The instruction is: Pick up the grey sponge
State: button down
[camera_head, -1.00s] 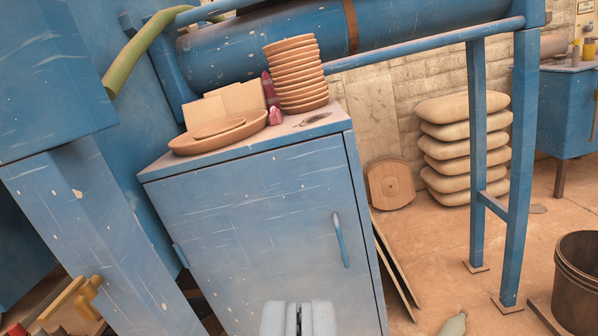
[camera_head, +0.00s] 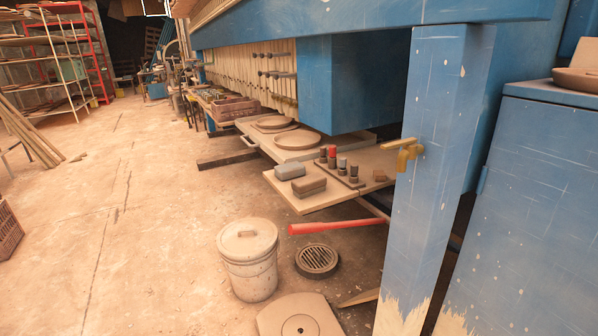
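A small grey block (camera_head: 290,171), which looks like the grey sponge, lies on a low pale board (camera_head: 300,205) under the blue press, near the middle of the view. A browner block (camera_head: 309,187) lies just in front of it, to its right. Nothing covers the grey block. My gripper does not show in the current view, so its fingers cannot be seen.
Several small dark and red-topped pieces (camera_head: 332,158) stand right of the blocks. A blue post (camera_head: 432,190) stands to the right. A lidded bucket (camera_head: 247,260), a red bar (camera_head: 338,226) and a round drain grate (camera_head: 317,260) are in front.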

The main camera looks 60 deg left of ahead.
aim_at(288, 171)
jog(key=u, duration=1.75)
jog(key=i+j, duration=0.35)
jog(key=i+j+u, duration=0.1)
jog(key=i+j, duration=0.2)
jog(key=i, duration=0.2)
jog(key=i+j+u, duration=0.1)
jog(key=i+j, duration=0.2)
jog(key=i, duration=0.15)
jog(key=i+j, duration=0.3)
jog(key=i, duration=0.15)
